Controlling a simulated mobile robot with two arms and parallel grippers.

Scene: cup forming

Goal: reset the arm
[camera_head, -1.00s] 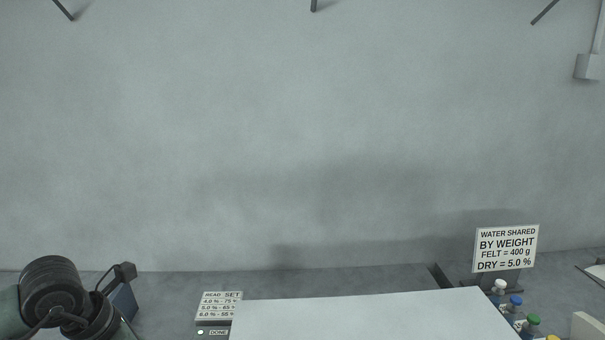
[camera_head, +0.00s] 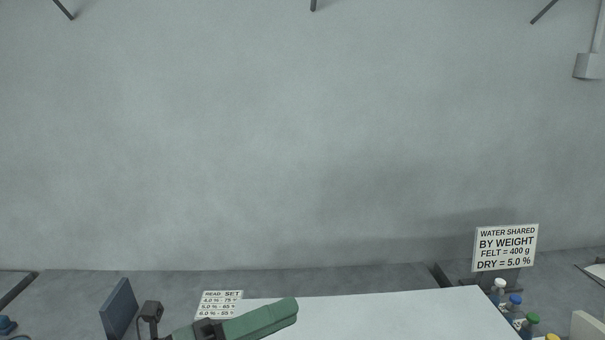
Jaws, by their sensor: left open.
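My left gripper (camera_head: 262,318) shows low in the picture, left of the middle. Its green finger points to the right, over the near left part of a white surface (camera_head: 400,312). It is open, and I see nothing held in it. The bottom edge cuts off the rest of the gripper. My right gripper is not in view.
A small card (camera_head: 218,303) headed "READ SET" stands just behind the left gripper. A dark upright panel (camera_head: 119,309) is left of it. At the right are a sign (camera_head: 505,248) about water shared by weight and several bottles with coloured caps (camera_head: 515,300). A plain grey wall (camera_head: 300,140) is behind.

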